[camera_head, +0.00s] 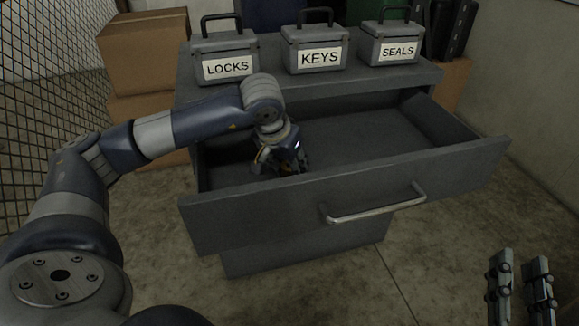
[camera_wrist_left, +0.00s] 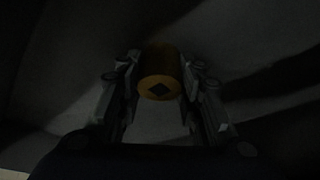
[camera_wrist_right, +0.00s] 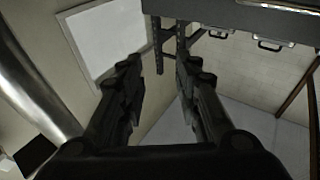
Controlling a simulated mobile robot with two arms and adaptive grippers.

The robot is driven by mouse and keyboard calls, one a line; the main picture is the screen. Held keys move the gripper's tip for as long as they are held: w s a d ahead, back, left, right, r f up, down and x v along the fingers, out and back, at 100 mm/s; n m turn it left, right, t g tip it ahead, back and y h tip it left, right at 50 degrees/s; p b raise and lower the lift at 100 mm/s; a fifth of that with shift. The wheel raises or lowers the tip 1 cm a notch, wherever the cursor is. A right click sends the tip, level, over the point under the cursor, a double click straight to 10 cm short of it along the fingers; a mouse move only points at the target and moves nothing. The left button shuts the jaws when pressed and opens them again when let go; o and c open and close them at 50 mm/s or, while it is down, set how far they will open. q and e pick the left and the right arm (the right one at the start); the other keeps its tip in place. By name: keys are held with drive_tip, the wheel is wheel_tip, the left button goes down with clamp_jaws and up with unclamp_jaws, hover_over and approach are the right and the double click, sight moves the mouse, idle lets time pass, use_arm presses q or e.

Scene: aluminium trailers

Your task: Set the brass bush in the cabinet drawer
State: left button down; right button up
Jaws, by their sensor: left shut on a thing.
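The cabinet drawer (camera_head: 345,213) is pulled open, and its inside looks empty apart from my left gripper. My left gripper (camera_head: 277,170) is down inside the drawer at its left part. In the left wrist view my left gripper (camera_wrist_left: 160,95) is shut on the brass bush (camera_wrist_left: 160,66), a short brass cylinder with a dark diamond-shaped mark on its end. The view is dark, so I cannot tell whether the bush touches the drawer floor. My right gripper (camera_head: 520,285) is at the lower right of the head view, outside the drawer. In the right wrist view its fingers (camera_wrist_right: 155,85) are apart with nothing between them.
Three grey cases labelled LOCKS (camera_head: 226,62), KEYS (camera_head: 315,50) and SEALS (camera_head: 393,46) stand on the cabinet top (camera_head: 270,75). Cardboard boxes (camera_head: 146,50) are stacked at the left by a wire mesh (camera_head: 40,90). The drawer handle (camera_head: 376,208) faces the open floor in front.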

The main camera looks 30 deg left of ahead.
drive_tip(key=shift+r, duration=0.2)
use_arm(q)
drive_tip(key=c, duration=1.1)
unclamp_jaws()
drive_tip(key=shift+f, duration=0.1)
use_arm(e)
drive_tip(key=shift+s+r, duration=0.1)
drive_tip(key=shift+r, duration=0.1)
use_arm(q)
drive_tip(key=p+v, duration=0.1)
drive_tip(key=v, duration=0.5)
drive_tip(key=shift+r+p, duration=0.3)
drive_tip(key=shift+p, duration=0.1)
drive_tip(key=shift+p+v, duration=0.65)
drive_tip(key=shift+v, duration=2.2)
use_arm(e)
drive_tip(key=s+d+f+g+h, duration=0.1)
drive_tip(key=f+g, duration=0.3)
drive_tip(key=f, duration=0.3)
drive_tip(key=s+d+f+g+h, duration=0.1)
drive_tip(key=f+g, duration=0.3)
drive_tip(key=f, duration=0.4)
drive_tip(key=shift+s+d+h, duration=0.4)
drive_tip(key=shift+s+d, duration=0.1)
drive_tip(key=shift+s, duration=0.25)
